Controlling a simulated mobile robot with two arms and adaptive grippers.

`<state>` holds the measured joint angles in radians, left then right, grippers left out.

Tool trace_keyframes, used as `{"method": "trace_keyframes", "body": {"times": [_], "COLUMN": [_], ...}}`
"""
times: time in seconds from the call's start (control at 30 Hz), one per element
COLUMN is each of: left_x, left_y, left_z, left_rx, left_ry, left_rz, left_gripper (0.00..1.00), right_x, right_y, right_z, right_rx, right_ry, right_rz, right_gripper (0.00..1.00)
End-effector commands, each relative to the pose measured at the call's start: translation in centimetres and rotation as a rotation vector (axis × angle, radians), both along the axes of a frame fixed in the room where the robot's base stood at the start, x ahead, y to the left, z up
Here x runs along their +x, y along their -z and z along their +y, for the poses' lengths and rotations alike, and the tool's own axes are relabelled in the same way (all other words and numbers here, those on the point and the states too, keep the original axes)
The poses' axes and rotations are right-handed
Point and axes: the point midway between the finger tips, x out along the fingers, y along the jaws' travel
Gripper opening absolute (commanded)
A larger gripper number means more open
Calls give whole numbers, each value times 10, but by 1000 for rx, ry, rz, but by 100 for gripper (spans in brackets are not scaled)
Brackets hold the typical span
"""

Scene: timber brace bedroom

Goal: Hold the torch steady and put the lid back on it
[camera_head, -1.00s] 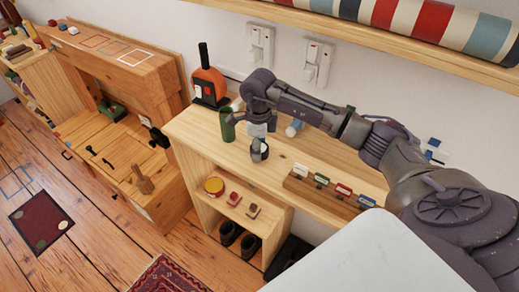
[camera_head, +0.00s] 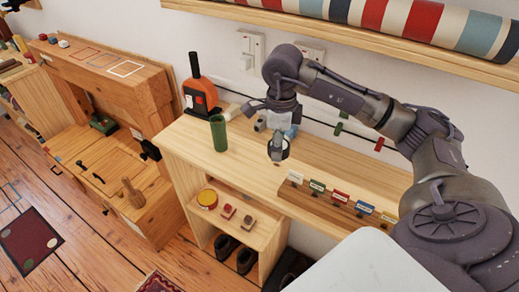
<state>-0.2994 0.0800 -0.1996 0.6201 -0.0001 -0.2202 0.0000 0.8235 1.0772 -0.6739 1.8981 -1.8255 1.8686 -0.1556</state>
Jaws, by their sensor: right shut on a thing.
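An upright green cylinder (camera_head: 219,133), which looks like the torch body, stands on the pale wooden worktop (camera_head: 190,140). My right gripper (camera_head: 277,148) is to the right of it, clear of it, with its fingers pointing down over the worktop. It is shut on a small dark and pale round piece (camera_head: 285,150), mostly hidden by the fingers; I cannot tell for sure that it is the lid. My left gripper is out of view.
An orange and black bottle-shaped thing (camera_head: 199,88) stands at the worktop's back left. A wooden rack with coloured labelled blocks (camera_head: 338,195) lies along the front right. A striped roll (camera_head: 400,20) lies on the upper shelf.

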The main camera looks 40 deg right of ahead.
Motion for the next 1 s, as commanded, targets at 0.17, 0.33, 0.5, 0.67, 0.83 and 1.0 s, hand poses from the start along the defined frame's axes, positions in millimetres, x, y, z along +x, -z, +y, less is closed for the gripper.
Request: {"method": "trace_keyframes", "body": {"times": [0.17, 0.33, 0.5, 0.67, 0.83, 1.0], "left_x": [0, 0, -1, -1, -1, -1], "left_y": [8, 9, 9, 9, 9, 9], "left_z": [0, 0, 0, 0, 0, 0], "left_rx": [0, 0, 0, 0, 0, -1], "left_ry": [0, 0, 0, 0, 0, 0], "left_rz": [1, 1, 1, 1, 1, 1], "left_gripper": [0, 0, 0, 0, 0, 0], "right_x": [-24, -34, -35, -35, -35, -36], "right_y": [-14, -21, -23, -22, -20, -8], "right_z": [-10, -12, -13, -13, -8, 21], "right_rx": [-2, 0, 1, 1, 2, 5], "right_ry": [1, 1, 1, 0, -55, -399], "right_rz": [-2, 0, 0, 0, 1, 5], "right_gripper": [32, 32, 32, 32, 32, 32]}}
